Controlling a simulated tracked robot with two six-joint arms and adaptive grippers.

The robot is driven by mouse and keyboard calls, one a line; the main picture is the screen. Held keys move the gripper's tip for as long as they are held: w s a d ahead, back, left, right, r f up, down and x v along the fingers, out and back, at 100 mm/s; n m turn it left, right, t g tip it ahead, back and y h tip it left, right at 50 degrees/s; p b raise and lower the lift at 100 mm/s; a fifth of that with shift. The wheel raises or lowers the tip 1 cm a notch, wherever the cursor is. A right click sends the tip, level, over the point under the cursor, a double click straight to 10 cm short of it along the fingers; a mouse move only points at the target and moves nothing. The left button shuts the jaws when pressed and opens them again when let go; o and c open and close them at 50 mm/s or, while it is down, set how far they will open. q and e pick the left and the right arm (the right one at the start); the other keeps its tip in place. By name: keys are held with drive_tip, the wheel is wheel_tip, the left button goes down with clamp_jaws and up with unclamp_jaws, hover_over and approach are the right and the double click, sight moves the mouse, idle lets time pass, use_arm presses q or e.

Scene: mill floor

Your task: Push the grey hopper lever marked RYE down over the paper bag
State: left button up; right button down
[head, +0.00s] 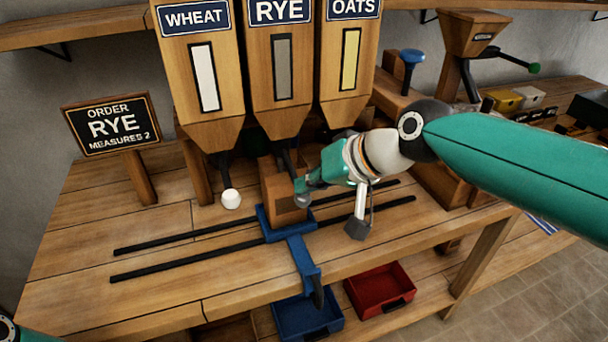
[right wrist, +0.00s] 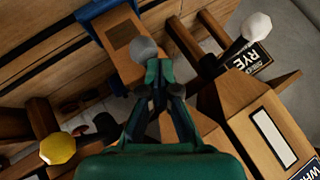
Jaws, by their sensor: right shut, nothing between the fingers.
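The RYE hopper (head: 280,70) stands in the middle of three wooden hoppers. Its lever has a dark rod and a grey knob (head: 302,200), which is also in the right wrist view (right wrist: 143,48). The brown paper bag (head: 284,192) stands upright in a blue carriage (head: 271,232) under this hopper. My right gripper (head: 306,185) is shut and empty; its fingertips (right wrist: 160,72) are right at the grey knob and appear to touch it, in front of the bag's upper right side. The fingers partly hide the lever. My left gripper is out of view.
The WHEAT lever's white knob (head: 231,200) hangs to the left, and a yellow knob (right wrist: 58,148) shows in the right wrist view. Two black rails (head: 150,268) run along the bench. An order sign (head: 112,125) reads RYE, MEASURES 2. Blue and red trays (head: 380,289) sit below.

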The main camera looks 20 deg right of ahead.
drive_tip(key=shift+f, duration=0.1)
idle(0.7)
drive_tip(key=shift+r+p, duration=2.5)
drive_tip(key=shift+r, duration=0.5)
wheel_tip(320, 180, up, 5)
drive_tip(key=p, duration=0.4)
drive_tip(key=shift+f, duration=0.1)
